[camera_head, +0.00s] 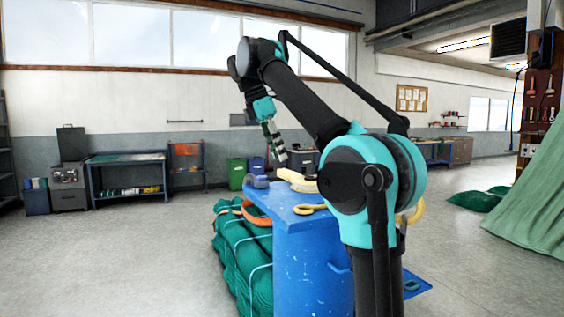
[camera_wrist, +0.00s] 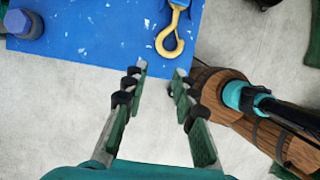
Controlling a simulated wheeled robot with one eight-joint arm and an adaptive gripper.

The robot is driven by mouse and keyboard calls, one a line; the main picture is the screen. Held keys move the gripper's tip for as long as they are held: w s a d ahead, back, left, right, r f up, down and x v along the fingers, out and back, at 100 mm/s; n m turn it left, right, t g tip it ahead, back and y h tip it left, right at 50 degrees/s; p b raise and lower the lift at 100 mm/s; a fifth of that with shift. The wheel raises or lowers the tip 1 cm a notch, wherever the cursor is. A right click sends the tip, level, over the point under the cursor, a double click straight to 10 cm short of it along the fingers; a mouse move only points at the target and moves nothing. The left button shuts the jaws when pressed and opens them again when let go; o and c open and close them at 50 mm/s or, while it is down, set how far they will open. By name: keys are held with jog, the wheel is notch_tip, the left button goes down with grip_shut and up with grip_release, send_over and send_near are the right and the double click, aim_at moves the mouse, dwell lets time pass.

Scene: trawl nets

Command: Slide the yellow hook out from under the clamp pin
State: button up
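The yellow hook (camera_wrist: 170,38) lies on the blue top (camera_wrist: 95,28) near its edge, at the top middle of the wrist view. The hook also shows in the head view (camera_head: 310,209), lying on the blue stand (camera_head: 312,258). I cannot clearly make out the clamp pin. My gripper (camera_wrist: 161,69) is open and empty, with its fingertips apart short of the hook. In the head view my gripper (camera_head: 280,152) hangs above the far side of the stand.
A dark blue knob-like object (camera_wrist: 24,25) stands on the blue top, and a cream-yellow piece (camera_head: 297,180) lies farther back. An orange ring (camera_head: 256,214) rests on a green net bundle (camera_head: 240,255) beside the stand. A wooden round object (camera_wrist: 212,88) stands below the edge.

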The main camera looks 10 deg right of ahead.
aim_at(297, 210)
jog(key=x, duration=1.7)
jog(key=shift+f, duration=0.15)
jog(key=shift+c, duration=0.5)
grip_shut()
